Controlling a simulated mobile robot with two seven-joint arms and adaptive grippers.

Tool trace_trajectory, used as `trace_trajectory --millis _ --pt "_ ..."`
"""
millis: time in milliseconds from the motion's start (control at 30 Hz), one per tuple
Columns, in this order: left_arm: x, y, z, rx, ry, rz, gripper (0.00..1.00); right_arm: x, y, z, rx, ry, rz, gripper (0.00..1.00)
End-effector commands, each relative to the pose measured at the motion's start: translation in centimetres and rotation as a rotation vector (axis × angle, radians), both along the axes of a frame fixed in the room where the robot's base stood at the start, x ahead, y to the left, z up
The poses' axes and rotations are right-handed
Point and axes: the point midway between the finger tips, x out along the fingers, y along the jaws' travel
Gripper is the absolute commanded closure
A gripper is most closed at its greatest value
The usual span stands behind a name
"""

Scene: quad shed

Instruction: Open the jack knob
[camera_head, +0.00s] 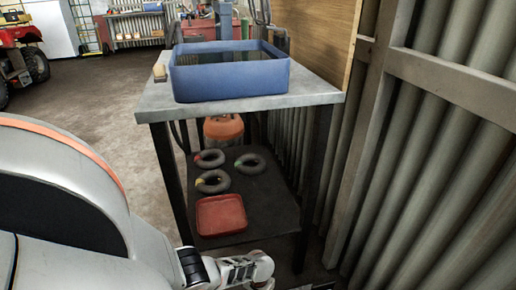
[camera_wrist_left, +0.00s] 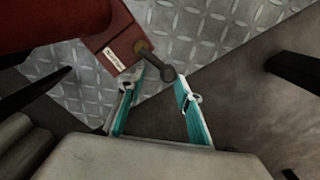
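In the left wrist view, a red jack body (camera_wrist_left: 113,45) with a white label sits at the upper middle. A dark jack knob (camera_wrist_left: 168,73) with a rounded end sticks out from a brass fitting (camera_wrist_left: 142,47) on it. My left gripper (camera_wrist_left: 160,84) is open, its two teal-lined fingers spread apart. The knob's end lies between the fingertips in the picture; I cannot tell whether either finger touches it. In the head view, part of my left arm shows at the bottom, and I cannot make out the jack there. My right gripper is not in view.
A metal-topped table (camera_head: 300,90) carries a blue bin (camera_head: 230,83). Its lower shelf (camera_head: 265,205) holds dark rings and a red tray (camera_head: 220,215). A corrugated wall (camera_head: 425,180) closes the right side. Diamond plate (camera_wrist_left: 235,30) lies beneath the jack. Open floor (camera_head: 95,95) stretches left.

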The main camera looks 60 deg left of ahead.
Motion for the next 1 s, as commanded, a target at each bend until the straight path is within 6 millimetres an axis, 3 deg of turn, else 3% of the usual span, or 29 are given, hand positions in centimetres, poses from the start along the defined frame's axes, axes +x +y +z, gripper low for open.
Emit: trace_trajectory --millis 367,1000 --pt "-0.1 0.1 2.8 0.005 -0.002 -0.002 0.66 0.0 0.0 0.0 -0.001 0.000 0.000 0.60" --pt "-0.2 -0.1 10.4 0.000 0.001 -0.001 0.66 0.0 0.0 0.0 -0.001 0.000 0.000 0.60"
